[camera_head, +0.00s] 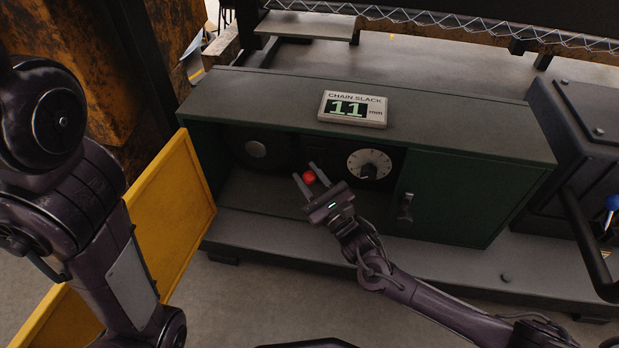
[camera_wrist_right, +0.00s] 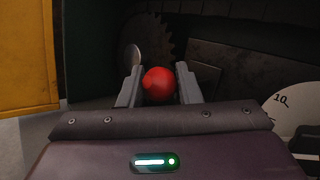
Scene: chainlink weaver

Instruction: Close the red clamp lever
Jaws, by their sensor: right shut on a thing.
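The red clamp lever (camera_head: 309,177) shows as a red ball knob inside the open green cabinet, left of the white dial. My right gripper (camera_head: 305,176) reaches into the cabinet with its two fingers on either side of the knob and is shut on it. In the right wrist view the red knob (camera_wrist_right: 159,85) sits between the fingertips of the right gripper (camera_wrist_right: 160,88). The lever's shaft is hidden behind the knob and fingers. My left arm comes in at the left; its gripper is not in view.
The green cabinet (camera_head: 475,195) has a yellow door (camera_head: 165,225) swung open at left. A white dial (camera_head: 369,164) sits right of the knob, and a door handle (camera_head: 405,208) farther right. A display (camera_head: 352,109) on top reads chain slack 11 mm. A toothed wheel (camera_wrist_right: 150,40) stands behind the knob.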

